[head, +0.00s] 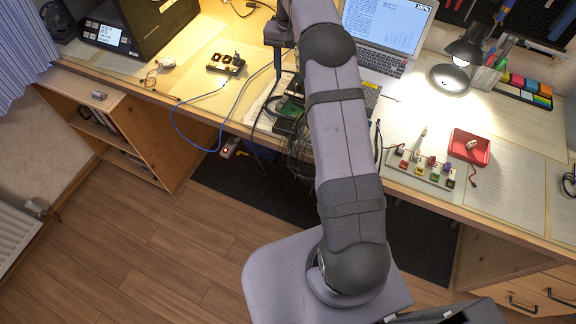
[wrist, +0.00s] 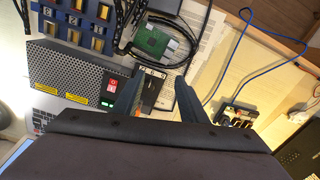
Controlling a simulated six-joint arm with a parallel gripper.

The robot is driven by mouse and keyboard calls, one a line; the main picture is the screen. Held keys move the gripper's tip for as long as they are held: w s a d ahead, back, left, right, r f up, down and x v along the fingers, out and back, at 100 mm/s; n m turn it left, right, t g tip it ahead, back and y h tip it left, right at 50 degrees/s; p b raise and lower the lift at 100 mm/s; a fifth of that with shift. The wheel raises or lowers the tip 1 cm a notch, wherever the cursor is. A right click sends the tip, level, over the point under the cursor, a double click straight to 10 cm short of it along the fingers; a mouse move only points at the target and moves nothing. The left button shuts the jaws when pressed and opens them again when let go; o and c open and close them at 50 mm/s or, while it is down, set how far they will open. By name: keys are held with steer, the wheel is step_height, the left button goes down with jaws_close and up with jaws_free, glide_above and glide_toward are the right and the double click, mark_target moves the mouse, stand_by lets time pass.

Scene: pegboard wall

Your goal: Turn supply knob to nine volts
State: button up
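In the wrist view, my gripper (wrist: 160,74) is open, with its two dark fingers spread apart. A dark mesh-sided box, apparently the supply (wrist: 75,75), lies left of the fingers, with yellow labels, a red switch (wrist: 112,86) and a small green light. A dark block with a pale, marked top (wrist: 152,72) shows between the fingers, nearer the left one; bare desk shows between it and the right finger. I cannot tell contact. I cannot make out a knob or its setting. In the head view, my arm hides most of this area.
A green circuit board (wrist: 151,41) and black cables lie just beyond the fingers. A blue rack (wrist: 75,20) stands beyond the box. A blue cable (head: 212,148) hangs over the desk edge. The laptop (head: 385,30) and a red tray (head: 468,147) stand right of my arm.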

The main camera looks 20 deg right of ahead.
steer(key=s+a+f+n+b, duration=0.1)
steer(key=s+a, duration=0.1)
steer(key=s, duration=0.1)
steer(key=s+a+f+b, duration=0.1)
steer(key=s+a+b, duration=0.1)
steer(key=s, duration=0.2)
steer(key=s+a+f+n+b, duration=0.1)
steer(key=s+b, duration=0.1)
steer(key=s, duration=0.1)
steer(key=shift+s+a+n, duration=0.25)
steer(key=shift+a+n, duration=0.05)
steer(key=shift+a, duration=0.1)
steer(key=s+a+f+n+b, duration=0.1)
steer(key=s+a+f+b, duration=0.1)
steer(key=s, duration=0.5)
steer(key=s+a+f+n+b, duration=0.1)
steer(key=s+f+b, duration=0.1)
steer(key=s, duration=0.4)
steer(key=shift+s+a+f, duration=0.35)
steer(key=shift+s+f, duration=0.05)
steer(key=shift+f, duration=0.35)
steer(key=shift+w+n, duration=0.1)
steer(key=shift+n, duration=0.2)
steer(key=s+f+n, duration=0.1)
steer(key=s+f, duration=0.2)
steer(key=s, duration=0.7)
step_height(320, 180, up, 15)
steer(key=w+a+p, duration=0.1)
steer(key=p, duration=1.3)
